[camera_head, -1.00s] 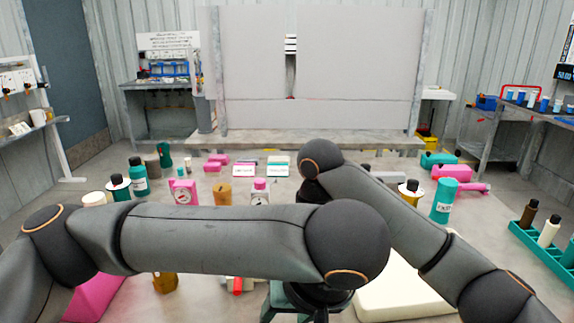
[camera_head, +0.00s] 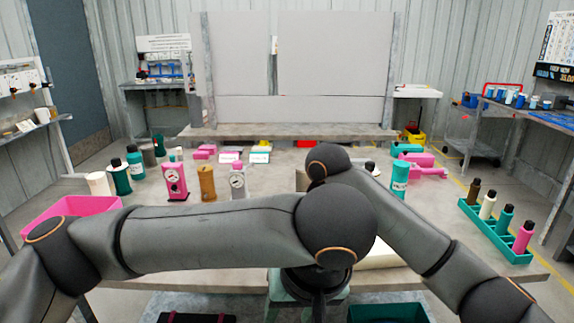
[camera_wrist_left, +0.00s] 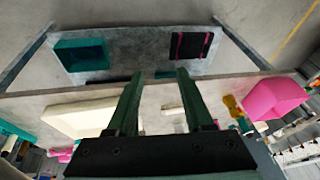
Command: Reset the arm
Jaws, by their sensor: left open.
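My left arm crosses the head view from the left and bends down near the middle. My left gripper (camera_head: 308,288) hangs below its dark wrist, mostly hidden by the arm. In the left wrist view my left gripper (camera_wrist_left: 154,80) shows two dark green fingers apart, with nothing between them. The fingers point over the table's edge toward a lower shelf (camera_wrist_left: 140,45). My right arm (camera_head: 405,220) comes in from the right and bends at a dark joint near the middle. Its gripper does not show.
Bottles, gauges and pink parts stand on the table (camera_head: 255,160). A pink bin (camera_head: 75,207) is at left, and a teal rack (camera_head: 495,228) with several bottles is at right. A teal tray (camera_wrist_left: 80,54) and a dark item (camera_wrist_left: 190,46) lie on the lower shelf.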

